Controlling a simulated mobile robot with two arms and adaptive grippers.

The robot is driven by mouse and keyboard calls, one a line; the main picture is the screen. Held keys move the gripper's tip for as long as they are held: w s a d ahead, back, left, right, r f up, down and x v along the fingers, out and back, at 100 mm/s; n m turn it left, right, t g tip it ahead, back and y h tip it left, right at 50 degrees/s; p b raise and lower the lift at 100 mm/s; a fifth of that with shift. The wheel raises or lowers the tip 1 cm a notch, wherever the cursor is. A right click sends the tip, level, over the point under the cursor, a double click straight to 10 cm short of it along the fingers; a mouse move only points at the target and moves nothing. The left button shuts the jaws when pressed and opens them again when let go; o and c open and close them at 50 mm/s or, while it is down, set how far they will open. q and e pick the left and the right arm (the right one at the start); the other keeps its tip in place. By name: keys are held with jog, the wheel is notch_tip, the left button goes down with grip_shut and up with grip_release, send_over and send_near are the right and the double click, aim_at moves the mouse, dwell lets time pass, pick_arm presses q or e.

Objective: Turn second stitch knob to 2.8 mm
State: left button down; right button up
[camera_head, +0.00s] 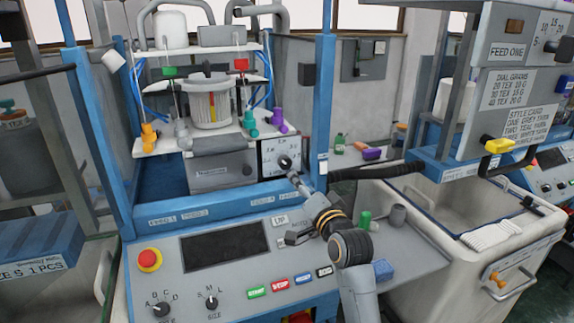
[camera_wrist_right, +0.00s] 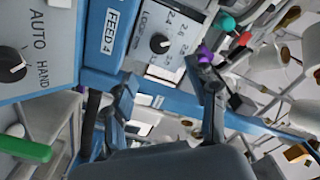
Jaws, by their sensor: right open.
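The dark round stitch knob (camera_head: 284,163) sits on a pale dial plate (camera_head: 268,150) at the right of the knitting unit, behind the control panel. In the right wrist view the knob (camera_wrist_right: 160,43) shows near the top middle, with printed numbers beginning with 2 around it. I cannot tell which number its mark points at. My right gripper (camera_head: 290,209) is open and empty, its fingers spread wide. One fingertip is just in front of and below the knob in the head view; I cannot tell whether it touches. My left gripper is out of view.
The control panel has a red stop button (camera_head: 149,260), a dark screen (camera_head: 237,246), selector knobs and coloured push buttons. A blue post (camera_head: 322,100) rises right of the dial. Yarn spools and coloured levers stand above it. A white bin (camera_head: 470,230) is at the right.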

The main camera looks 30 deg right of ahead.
aim_at(286, 165)
jog(key=p+x, duration=0.2)
jog(key=x, duration=0.7)
jog(key=shift+w, duration=0.45)
jog(key=shift+x, duration=0.85)
jog(key=c, duration=1.2)
